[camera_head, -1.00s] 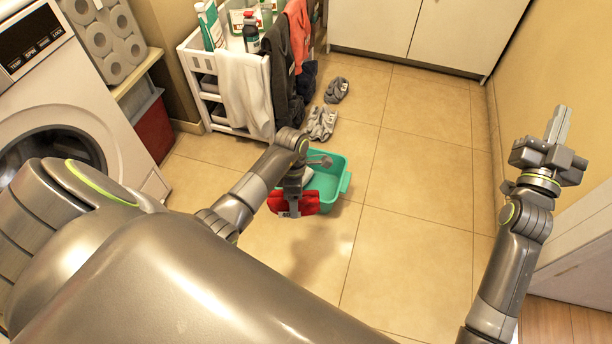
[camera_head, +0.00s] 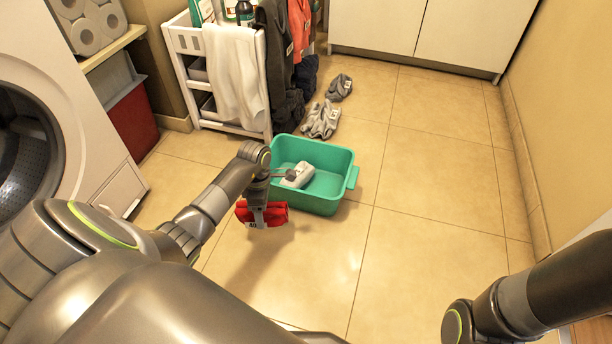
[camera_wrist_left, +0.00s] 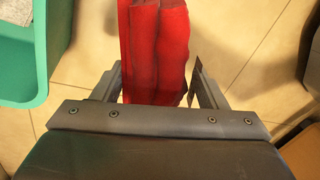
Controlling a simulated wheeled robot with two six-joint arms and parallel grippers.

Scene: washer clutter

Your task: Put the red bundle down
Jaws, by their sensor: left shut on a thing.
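The red bundle (camera_head: 264,214) hangs in my left gripper (camera_head: 260,206), in front of and to the left of the teal bin. It carries a small white tag. In the left wrist view the red bundle (camera_wrist_left: 155,50) sits between the two fingers of my left gripper (camera_wrist_left: 155,88), which is shut on it. A shadow falls on the floor below and in front of it, and the bundle seems to be above the floor. My right arm shows at the lower right, but its gripper is out of the frame.
The teal bin (camera_head: 345,160) holds a white and grey object (camera_head: 297,175). Grey bundles (camera_head: 322,120) lie on the tiles behind it. A white cart (camera_head: 190,50) hung with cloths stands behind, and a washer (camera_head: 85,130) at left. The floor (camera_head: 430,180) right of the bin is clear.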

